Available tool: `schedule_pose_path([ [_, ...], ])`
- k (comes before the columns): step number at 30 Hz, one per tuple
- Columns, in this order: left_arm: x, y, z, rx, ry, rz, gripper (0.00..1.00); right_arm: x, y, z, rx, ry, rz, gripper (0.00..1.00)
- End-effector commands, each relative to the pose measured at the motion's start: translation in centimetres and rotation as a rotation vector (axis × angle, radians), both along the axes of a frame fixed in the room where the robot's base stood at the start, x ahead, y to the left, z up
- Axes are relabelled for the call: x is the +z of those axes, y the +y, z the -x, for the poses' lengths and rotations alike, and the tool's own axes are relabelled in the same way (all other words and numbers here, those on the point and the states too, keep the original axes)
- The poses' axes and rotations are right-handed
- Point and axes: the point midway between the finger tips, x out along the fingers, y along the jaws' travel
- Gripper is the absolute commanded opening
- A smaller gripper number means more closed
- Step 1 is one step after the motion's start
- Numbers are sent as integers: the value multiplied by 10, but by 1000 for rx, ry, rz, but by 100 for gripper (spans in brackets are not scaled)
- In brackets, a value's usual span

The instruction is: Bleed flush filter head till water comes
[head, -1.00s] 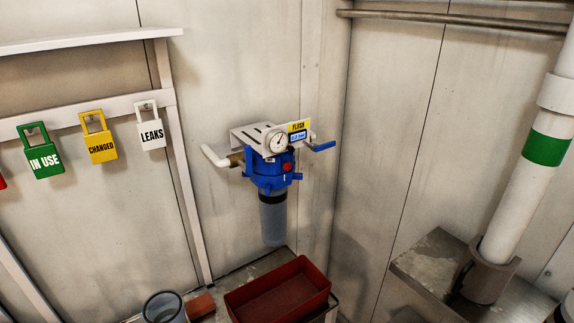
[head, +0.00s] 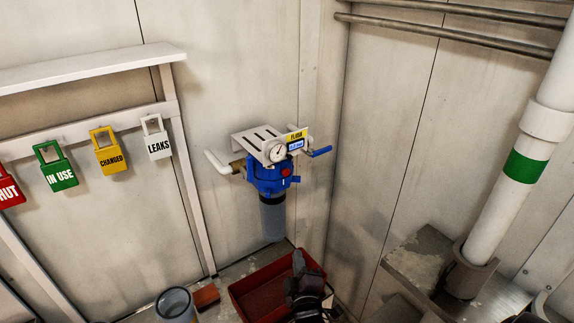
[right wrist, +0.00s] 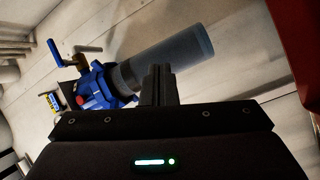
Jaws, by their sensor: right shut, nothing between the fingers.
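The flush filter head (head: 268,173) is blue and fixed to the wall under a white bracket (head: 266,137). It has a red button (head: 286,172), a round gauge (head: 278,152), a yellow FLUSH label with a small display, and a blue-handled valve (head: 321,152) on its right. A grey translucent bowl (head: 272,220) hangs below. My right gripper (head: 304,262) is below and right of the bowl, over the red tray. In the right wrist view the shut, empty fingers (right wrist: 158,72) point toward the head (right wrist: 98,90) and bowl (right wrist: 170,62), apparently apart from them. My left gripper is not in view.
A red tray (head: 238,299) sits on the bench below the filter, with a grey cup (head: 175,303) and a reddish block (head: 206,295) left of it. Coloured tags hang on a rail at left, including LEAKS (head: 157,138). A white pipe (head: 501,210) stands at right.

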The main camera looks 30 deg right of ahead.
Motion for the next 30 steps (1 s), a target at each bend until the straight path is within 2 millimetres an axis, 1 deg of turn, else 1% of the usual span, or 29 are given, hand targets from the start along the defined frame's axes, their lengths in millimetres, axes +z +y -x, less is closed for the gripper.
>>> schedule_pose_path([
  [1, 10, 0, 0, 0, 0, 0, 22, 41, -3, -1, -23, -58, 42, 0],
  [2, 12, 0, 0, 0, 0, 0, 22, 61, -5, 0, -40, -88, 69, 0],
  [3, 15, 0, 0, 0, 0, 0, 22, 85, -8, 2, -64, -125, 103, 0],
  [6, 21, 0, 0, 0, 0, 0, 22, 136, -15, 10, -125, -203, 179, 0],
  [9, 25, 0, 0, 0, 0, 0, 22, 172, -20, 20, -179, -257, 235, 0],
  [12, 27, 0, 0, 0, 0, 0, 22, 193, -23, 27, -215, -289, 270, 0],
  [15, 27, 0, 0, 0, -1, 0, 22, 201, -25, 30, -232, -301, 285, 0],
  [17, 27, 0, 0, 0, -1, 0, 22, 202, -25, 31, -235, -302, 288, 0],
  [26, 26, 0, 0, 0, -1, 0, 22, 201, -25, 30, -234, -302, 287, 0],
  [30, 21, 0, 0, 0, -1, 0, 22, 200, -25, 22, -234, -305, 286, 0],
])
